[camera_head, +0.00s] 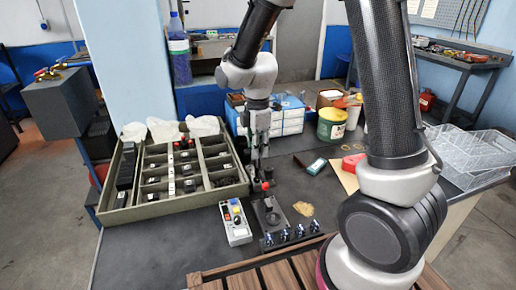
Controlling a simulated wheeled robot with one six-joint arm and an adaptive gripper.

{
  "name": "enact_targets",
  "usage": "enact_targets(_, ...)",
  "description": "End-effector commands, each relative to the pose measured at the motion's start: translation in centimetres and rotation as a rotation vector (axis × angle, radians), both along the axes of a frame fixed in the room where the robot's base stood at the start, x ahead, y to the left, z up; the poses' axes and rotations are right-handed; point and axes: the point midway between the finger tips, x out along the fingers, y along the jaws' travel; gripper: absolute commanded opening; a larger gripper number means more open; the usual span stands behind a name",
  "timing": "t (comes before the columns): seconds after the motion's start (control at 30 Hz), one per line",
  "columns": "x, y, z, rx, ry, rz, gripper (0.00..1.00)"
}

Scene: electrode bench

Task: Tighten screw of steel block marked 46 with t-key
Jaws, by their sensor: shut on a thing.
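My gripper (258,150) points down at the right edge of the compartment tray, just behind a black fixture (272,217). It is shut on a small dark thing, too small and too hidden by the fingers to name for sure. A red knob (266,186) shows just below the fingertips, at the back of the fixture. Several small dark blocks with pale labels lie in the compartments of the green-grey tray (178,208). No number can be read, so I cannot tell which block is marked 46. I cannot clearly make out the t-key or a screw.
A control box (235,223) with coloured buttons stands left of the fixture. A row of small blue-topped parts (290,235) lies in front. Blue-white boxes (288,116), a green-yellow tub (331,125) and clear bins (468,155) stand behind and right. My arm hides part of the bench.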

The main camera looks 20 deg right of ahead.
Motion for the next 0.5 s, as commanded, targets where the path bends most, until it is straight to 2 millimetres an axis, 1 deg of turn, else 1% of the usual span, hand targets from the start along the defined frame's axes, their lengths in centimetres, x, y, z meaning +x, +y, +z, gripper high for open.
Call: enact_targets(0.5,0.02,0.0,-0.76,0.0,0.0,0.0,0.0)
